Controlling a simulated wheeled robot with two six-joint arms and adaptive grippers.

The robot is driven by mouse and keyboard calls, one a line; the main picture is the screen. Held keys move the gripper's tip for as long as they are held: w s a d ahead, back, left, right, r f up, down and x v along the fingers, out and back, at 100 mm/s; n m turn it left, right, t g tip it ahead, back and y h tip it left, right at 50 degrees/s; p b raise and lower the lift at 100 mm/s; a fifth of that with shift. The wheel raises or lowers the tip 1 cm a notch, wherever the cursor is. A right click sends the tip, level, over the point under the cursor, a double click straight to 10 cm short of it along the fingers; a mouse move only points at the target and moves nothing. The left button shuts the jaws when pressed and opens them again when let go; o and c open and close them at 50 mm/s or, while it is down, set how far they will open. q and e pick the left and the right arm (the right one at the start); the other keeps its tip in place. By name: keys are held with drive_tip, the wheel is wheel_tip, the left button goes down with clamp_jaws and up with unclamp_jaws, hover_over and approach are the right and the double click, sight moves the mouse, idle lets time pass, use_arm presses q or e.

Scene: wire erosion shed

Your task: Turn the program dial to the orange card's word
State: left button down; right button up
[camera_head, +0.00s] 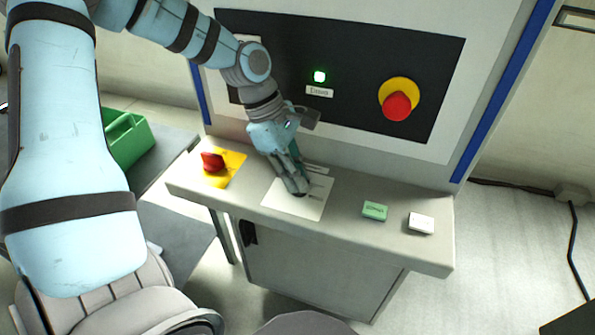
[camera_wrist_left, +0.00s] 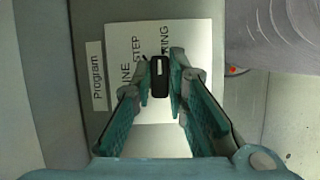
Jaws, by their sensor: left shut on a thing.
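The program dial (camera_wrist_left: 160,76) is a black knob between my fingertips in the left wrist view. It stands on a white plate (camera_head: 285,202) on the grey ledge. Printed words show beside it in the wrist view, partly hidden: one ending in "INE", "STEP", and one ending in "RING". A "Program" label (camera_wrist_left: 97,76) lies beside the plate. My left gripper (camera_head: 299,190) is shut on the dial from above. The dial's pointed-to word cannot be read. I cannot make out an orange card. My right gripper is not in view.
A green block (camera_head: 375,211) and a white block (camera_head: 421,223) lie right on the ledge (camera_head: 340,235). A red switch (camera_head: 212,161) on a yellow plate stands left. A green bin (camera_head: 125,139) is left.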

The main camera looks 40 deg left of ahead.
use_arm(q)
drive_tip(key=shift+s+f+m+g+b, duration=0.15)
drive_tip(key=shift+m+g+b, duration=0.15)
drive_tip(key=shift+m+b, duration=0.4)
drive_tip(key=c, duration=1.6)
unclamp_jaws()
drive_tip(key=v, duration=1.2)
drive_tip(key=shift+w, duration=0.25)
